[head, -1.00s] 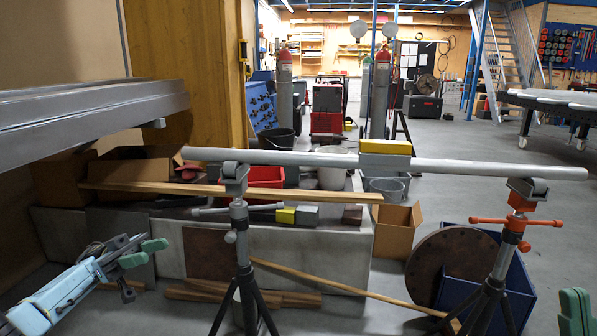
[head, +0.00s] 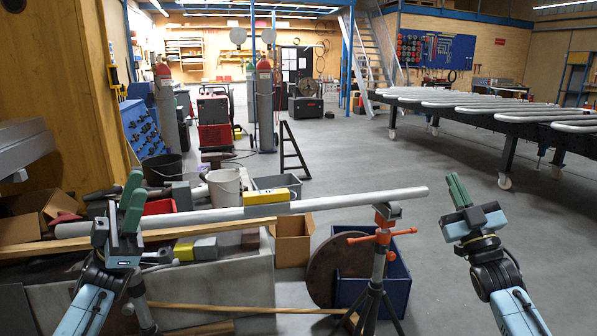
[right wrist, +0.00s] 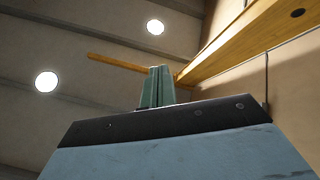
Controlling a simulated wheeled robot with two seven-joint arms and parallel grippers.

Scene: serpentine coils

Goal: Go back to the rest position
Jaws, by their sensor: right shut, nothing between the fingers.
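My left gripper (head: 131,200) is at the left in the head view, its green fingers pointing up. Its two fingertips look offset from each other with nothing between them. It is in front of the left part of the grey pipe, and my arm hides some of the pipe there. My right gripper (head: 457,190) is at the right in the head view, beyond the pipe's right end, with its green fingers together and empty. In the right wrist view its closed fingers (right wrist: 156,87) point up toward the ceiling.
A blue bin (head: 372,280) and a cardboard box (head: 292,241) stand below. Open floor lies right, before the long rack table (head: 520,115).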

